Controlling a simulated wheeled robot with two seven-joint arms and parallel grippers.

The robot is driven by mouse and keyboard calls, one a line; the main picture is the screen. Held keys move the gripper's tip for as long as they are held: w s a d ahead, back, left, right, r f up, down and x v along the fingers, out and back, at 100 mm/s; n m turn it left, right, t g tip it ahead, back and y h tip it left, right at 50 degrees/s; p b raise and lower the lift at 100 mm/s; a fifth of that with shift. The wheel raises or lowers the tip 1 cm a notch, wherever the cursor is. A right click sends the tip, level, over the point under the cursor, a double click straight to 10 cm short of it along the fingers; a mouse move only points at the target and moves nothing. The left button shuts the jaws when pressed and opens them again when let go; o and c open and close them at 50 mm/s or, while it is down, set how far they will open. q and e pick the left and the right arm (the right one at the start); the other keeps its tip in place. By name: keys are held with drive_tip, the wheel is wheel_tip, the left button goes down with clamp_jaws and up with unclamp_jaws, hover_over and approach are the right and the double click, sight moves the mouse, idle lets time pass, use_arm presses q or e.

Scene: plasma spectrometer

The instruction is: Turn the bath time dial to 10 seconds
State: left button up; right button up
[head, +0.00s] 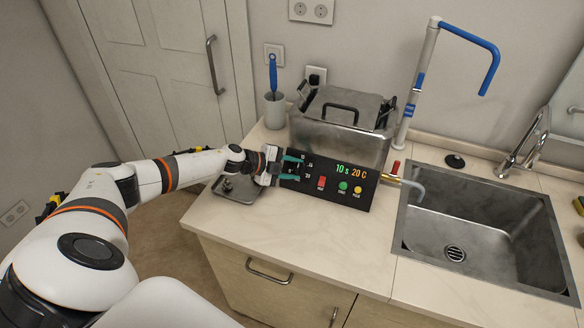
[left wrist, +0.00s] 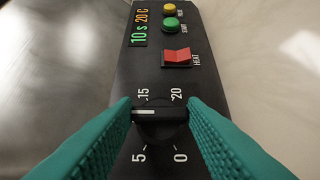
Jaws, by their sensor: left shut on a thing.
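The black time dial (left wrist: 162,121) sits on the bath's dark front panel (head: 318,202). It lies between the teal fingers of my left gripper (head: 287,168), which are shut on its two sides in the left wrist view. The dial's white mark points left in that view, between the printed 5 and 15; a finger covers the scale there. The display (head: 350,172) reads 10 s in green and 20 C in orange, and the same reading shows in the left wrist view (left wrist: 140,26). My right gripper is not in view.
The red heat switch (head: 321,183), green button (head: 342,186) and yellow button (head: 357,190) are right of the dial. The metal bath (head: 338,143) stands behind the panel. A small tray (head: 240,190) lies under my left wrist. The sink (head: 480,225) is at right; the front counter is clear.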

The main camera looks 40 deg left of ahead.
use_arm(q)
drive_tip(key=o, duration=1)
drive_tip(key=b+v, duration=0.3)
drive_tip(key=v, duration=0.8)
drive_tip(key=shift+s+a+r, duration=0.2)
drive_tip(key=shift+s+r, duration=0.05)
